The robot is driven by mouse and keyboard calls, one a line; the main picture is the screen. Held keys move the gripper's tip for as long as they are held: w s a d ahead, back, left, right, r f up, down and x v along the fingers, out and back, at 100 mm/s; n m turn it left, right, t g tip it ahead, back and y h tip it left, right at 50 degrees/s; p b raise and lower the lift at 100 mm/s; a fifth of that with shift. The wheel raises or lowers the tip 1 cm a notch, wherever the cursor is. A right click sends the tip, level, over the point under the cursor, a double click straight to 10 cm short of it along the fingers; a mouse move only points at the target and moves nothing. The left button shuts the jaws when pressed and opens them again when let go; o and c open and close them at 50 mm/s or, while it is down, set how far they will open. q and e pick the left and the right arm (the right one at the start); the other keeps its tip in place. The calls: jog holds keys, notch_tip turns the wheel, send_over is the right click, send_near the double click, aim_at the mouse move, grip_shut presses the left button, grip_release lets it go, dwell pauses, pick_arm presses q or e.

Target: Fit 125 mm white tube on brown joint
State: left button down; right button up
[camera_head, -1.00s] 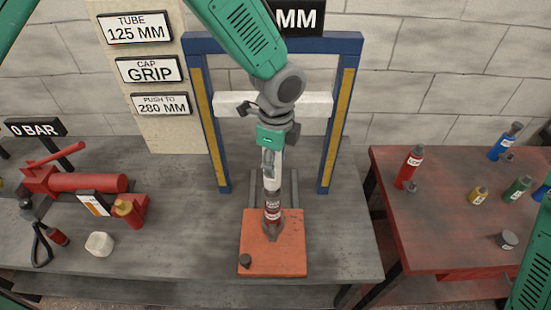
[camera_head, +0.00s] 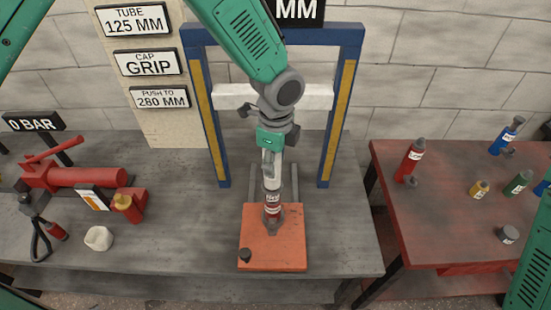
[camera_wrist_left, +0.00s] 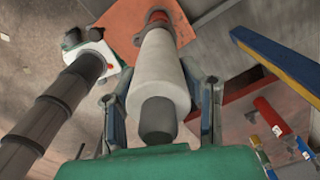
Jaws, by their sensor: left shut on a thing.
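My left gripper (camera_head: 271,165) is shut on the white tube (camera_head: 272,182), which stands about upright above the orange plate. In the left wrist view the white tube (camera_wrist_left: 160,70) lies between the two fingers, with a grey cylinder (camera_wrist_left: 157,120) at its near end. The brown joint (camera_head: 272,207) stands in a grey holder on the orange plate, directly below the tube and in line with it. The tube's lower end meets the joint; how deep it sits cannot be told. My right gripper is out of view.
A blue press frame (camera_head: 212,110) with yellow strips stands behind the orange plate (camera_head: 258,240). A red hand pump (camera_head: 88,178) and a white lump (camera_head: 98,238) are at left. A red table (camera_head: 430,220) at right carries several bottles. The grey bench's front right is clear.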

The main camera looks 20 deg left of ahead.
pick_arm(q)
jog(key=c, duration=0.9)
grip_release()
jog(key=shift+r, duration=0.2)
notch_tip(320, 180, up, 10)
jog(key=shift+d+r, duration=0.15)
jog(key=shift+s+r, duration=0.1)
jog(key=shift+r, duration=0.5)
jog(key=shift+f, duration=0.1)
